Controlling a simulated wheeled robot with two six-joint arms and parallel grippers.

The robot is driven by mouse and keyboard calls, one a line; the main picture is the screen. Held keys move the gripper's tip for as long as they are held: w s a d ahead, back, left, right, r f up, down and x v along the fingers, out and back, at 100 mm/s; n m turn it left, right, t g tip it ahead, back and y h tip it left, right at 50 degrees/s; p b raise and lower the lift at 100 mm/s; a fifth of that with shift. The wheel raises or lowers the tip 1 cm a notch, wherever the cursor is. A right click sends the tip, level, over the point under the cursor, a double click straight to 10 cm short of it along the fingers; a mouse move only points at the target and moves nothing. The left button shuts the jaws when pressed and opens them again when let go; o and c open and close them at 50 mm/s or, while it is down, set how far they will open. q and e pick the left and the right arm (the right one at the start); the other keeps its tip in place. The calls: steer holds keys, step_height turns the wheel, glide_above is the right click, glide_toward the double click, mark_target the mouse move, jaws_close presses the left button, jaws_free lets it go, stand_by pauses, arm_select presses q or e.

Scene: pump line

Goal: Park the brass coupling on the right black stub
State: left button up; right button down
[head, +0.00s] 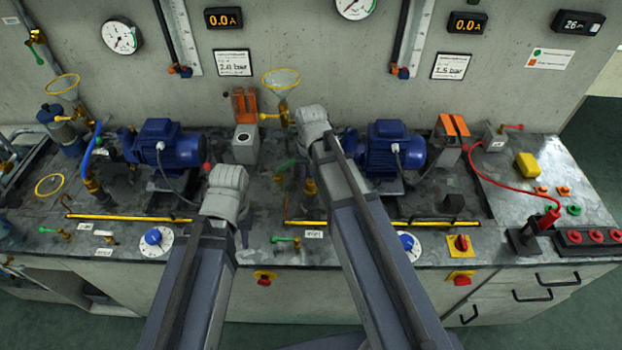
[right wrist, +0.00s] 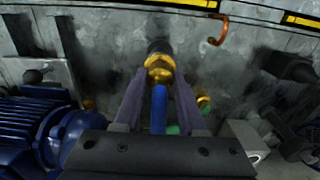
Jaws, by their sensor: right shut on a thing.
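In the right wrist view my right gripper (right wrist: 158,95) is shut on the brass coupling (right wrist: 160,68), which has a blue hose (right wrist: 159,108) running back toward the camera. A dark round stub (right wrist: 158,46) is directly beyond the coupling, in line with it. I cannot tell whether the coupling is seated on it. Another dark stub (right wrist: 288,66) stands apart at the right of that view.
Blue pumps stand at left (head: 158,140) and right (head: 392,148). Yellow pipes (head: 130,217) run along the bench front. A second blue hose (head: 91,148) with a brass end stands far left.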

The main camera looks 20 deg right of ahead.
arm_select(q)
steer(key=shift+f+b, duration=0.55)
arm_select(e)
steer(key=shift+f, duration=0.5)
steer(key=shift+c, duration=2)
jaws_free()
arm_select(q)
steer(key=shift+r, duration=0.1)
arm_select(e)
steer(key=shift+r, duration=0.1)
arm_select(q)
steer(key=shift+r+p, duration=3)
steer(key=shift+p, duration=0.05)
arm_select(e)
steer(key=shift+r, duration=2.95)
steer(key=shift+r, duration=0.1)
arm_select(q)
step_height(320, 180, up, 8)
steer(key=p, duration=0.8)
arm_select(e)
step_height(320, 180, up, 8)
arm_select(q)
steer(key=shift+f, duration=0.15)
arm_select(e)
steer(key=shift+f, duration=0.2)
